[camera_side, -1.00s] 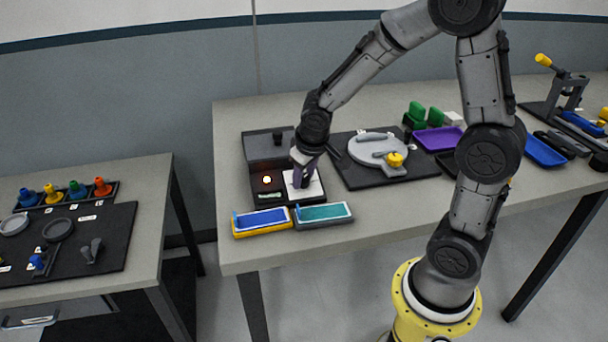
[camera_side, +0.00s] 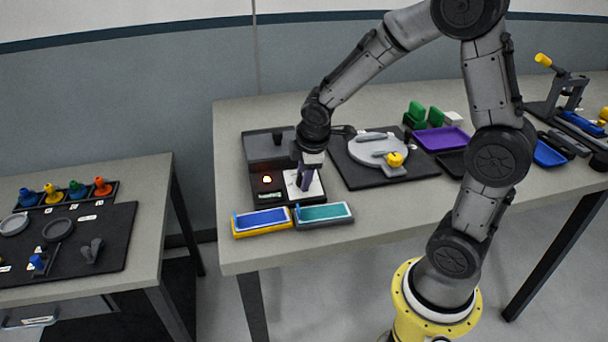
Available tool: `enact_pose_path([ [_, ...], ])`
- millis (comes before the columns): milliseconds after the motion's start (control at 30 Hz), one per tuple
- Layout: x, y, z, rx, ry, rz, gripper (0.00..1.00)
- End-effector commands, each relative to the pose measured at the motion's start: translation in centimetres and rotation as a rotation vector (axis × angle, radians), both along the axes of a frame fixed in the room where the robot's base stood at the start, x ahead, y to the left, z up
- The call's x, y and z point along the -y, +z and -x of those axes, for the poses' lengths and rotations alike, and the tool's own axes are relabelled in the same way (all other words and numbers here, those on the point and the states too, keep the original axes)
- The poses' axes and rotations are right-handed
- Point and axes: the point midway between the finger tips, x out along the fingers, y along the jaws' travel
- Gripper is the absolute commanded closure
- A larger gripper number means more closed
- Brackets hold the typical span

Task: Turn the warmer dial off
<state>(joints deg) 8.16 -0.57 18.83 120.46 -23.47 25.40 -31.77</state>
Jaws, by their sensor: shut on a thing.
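The warmer (camera_side: 263,197) is a dark unit at the left end of the bench, with a raised back panel. Its indicator lamp (camera_side: 267,180) glows orange. A white plate (camera_side: 315,190) on its right side lies under my gripper. My gripper (camera_side: 304,187) points down at this plate, its fingers shut on the dial. The dial itself is hidden by the fingers, so its pointing direction cannot be seen.
A blue-topped yellow tray (camera_side: 262,222) and a teal-topped grey tray (camera_side: 323,213) sit just in front of the warmer. A dark mat with a round grey plate (camera_side: 370,147) is close on the right. A purple tray (camera_side: 440,139) lies beyond.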

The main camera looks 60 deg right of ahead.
Motion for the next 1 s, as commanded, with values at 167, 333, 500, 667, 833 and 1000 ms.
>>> enact_pose_path([
  [167,-0.02,0.11,-0.04,-0.037,0.155,0.040,1.00],
  [333,-0.02,0.13,-0.07,-0.075,0.308,0.080,1.00],
  [500,-0.03,0.14,-0.08,-0.114,0.460,0.118,1.00],
  [667,-0.04,0.15,-0.06,-0.151,0.603,0.155,1.00],
  [833,-0.03,0.14,-0.06,-0.191,0.755,0.195,1.00],
  [1000,-0.04,0.15,-0.07,-0.230,0.906,0.235,1.00],
])
